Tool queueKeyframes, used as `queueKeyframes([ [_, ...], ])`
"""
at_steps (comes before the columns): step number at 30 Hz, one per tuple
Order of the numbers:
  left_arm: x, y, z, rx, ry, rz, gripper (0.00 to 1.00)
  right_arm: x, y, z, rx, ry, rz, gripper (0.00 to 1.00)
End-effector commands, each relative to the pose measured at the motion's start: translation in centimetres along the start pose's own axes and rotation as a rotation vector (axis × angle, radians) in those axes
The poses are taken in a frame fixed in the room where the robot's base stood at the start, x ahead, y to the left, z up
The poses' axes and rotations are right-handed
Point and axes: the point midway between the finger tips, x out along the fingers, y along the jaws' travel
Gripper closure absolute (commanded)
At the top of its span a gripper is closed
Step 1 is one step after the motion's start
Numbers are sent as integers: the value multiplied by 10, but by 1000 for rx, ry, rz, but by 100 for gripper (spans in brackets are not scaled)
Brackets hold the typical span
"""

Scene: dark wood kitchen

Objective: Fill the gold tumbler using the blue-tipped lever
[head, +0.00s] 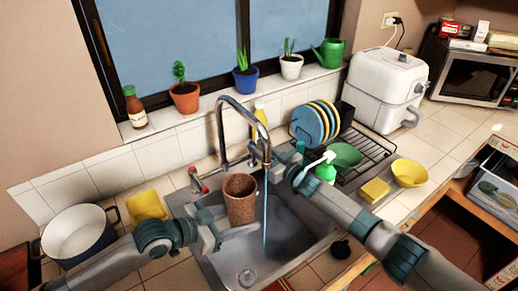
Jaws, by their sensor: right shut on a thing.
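The tumbler (240,200), brownish gold and speckled, is upright over the left part of the sink. My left gripper (229,222) is at its lower part with a finger on either side; whether they press on it is unclear. Water (265,220) runs from the tall chrome faucet (240,106) and falls just right of the tumbler in this view, down into the sink. My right gripper (272,160) is shut at the right side of the faucet base, where it hides the lever there; no blue tip is visible. A red-tipped lever (197,181) shows at the left.
The steel sink (293,238) lies below. A pot (77,234) and yellow dish (146,205) are left. Potted plants line the windowsill.

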Motion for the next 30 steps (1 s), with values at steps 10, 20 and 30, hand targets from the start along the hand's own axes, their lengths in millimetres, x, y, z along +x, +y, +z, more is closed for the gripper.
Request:
queueKeyframes([
  [10,0,0,-1,1,2,0,80,0,0,0,0,-1,0,70],
  [20,0,0,-1,1,2,0,80,0,-1,0,0,0,4,70],
  [30,0,0,-1,1,2,0,80,2,-7,0,2,4,60,70],
])
